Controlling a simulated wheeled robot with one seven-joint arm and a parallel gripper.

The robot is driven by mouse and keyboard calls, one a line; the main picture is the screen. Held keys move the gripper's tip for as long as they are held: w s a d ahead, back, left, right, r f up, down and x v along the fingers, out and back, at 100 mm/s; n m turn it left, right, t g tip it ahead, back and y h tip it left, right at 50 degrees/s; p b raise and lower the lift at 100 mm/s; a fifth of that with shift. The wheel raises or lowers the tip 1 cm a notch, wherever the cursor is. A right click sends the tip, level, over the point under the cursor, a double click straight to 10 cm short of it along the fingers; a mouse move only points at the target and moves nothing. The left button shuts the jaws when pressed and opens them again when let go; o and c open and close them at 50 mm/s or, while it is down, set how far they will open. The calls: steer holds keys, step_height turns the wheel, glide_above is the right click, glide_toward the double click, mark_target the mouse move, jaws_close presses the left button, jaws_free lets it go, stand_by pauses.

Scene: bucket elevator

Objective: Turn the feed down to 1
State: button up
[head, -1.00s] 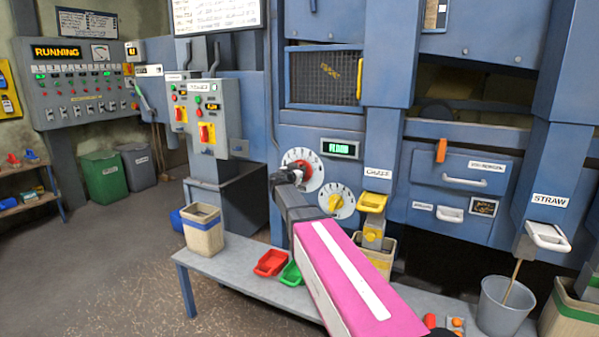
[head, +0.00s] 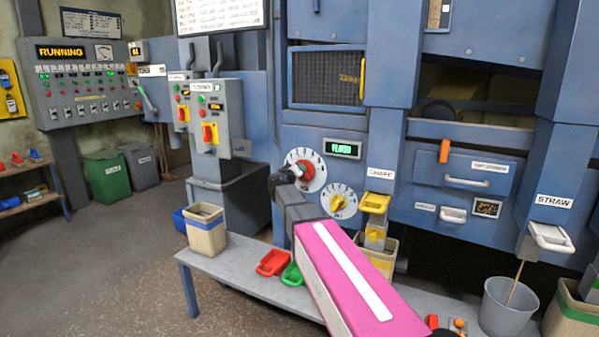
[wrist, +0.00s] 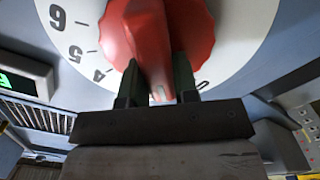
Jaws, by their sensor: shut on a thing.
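A red knob (wrist: 185,35) sits on a white round dial (wrist: 85,20) with black numbers. In the wrist view the numbers 6, 5 and 4 show at the left, and a partly cut-off 0 shows at the lower right. My gripper (wrist: 157,85) is shut on the knob's raised grip, with a dark finger on each side. The grip's pale-marked end lies between the fingers, so the numbers beside it are hidden. In the head view the red knob (head: 305,170) and its dial (head: 318,182) are on the blue machine front, and my arm partly covers them.
A second dial (head: 334,212) with a yellow knob (head: 339,203) is just below right. A green-lit display (head: 342,149) is above right. Below stands a bench (head: 232,263) with a red scoop (head: 273,262), a green scoop (head: 291,275) and a bin (head: 205,238).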

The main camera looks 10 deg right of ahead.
steer(key=shift+f+n, duration=0.1)
steer(key=shift+n, duration=0.5)
steer(key=o, duration=0.9)
steer(key=shift+a, duration=0.1)
steer(key=v, duration=1)
steer(key=shift+s+a, duration=0.2)
steer(key=shift+s, duration=0.1)
